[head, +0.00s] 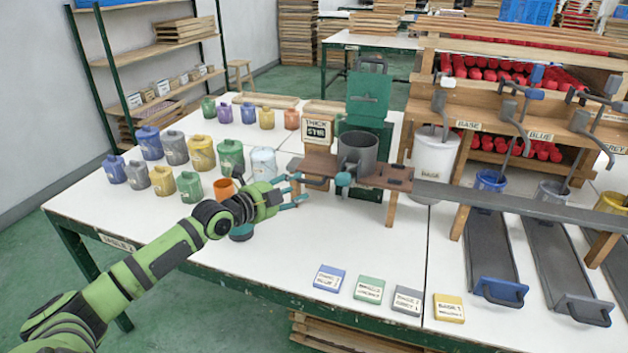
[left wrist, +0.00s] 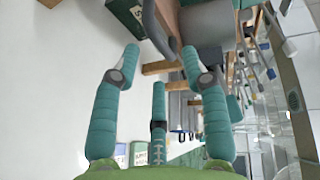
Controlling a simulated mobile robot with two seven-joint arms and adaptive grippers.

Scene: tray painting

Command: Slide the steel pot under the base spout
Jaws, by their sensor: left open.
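My right gripper is not in view.
Colored jars (head: 175,147) and an orange cup (head: 224,188) stand left of the stand. A dark rail (head: 520,205) runs right from the stand. Several colored cards (head: 369,289) lie at the table's front. The white table between cards and stand is clear.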

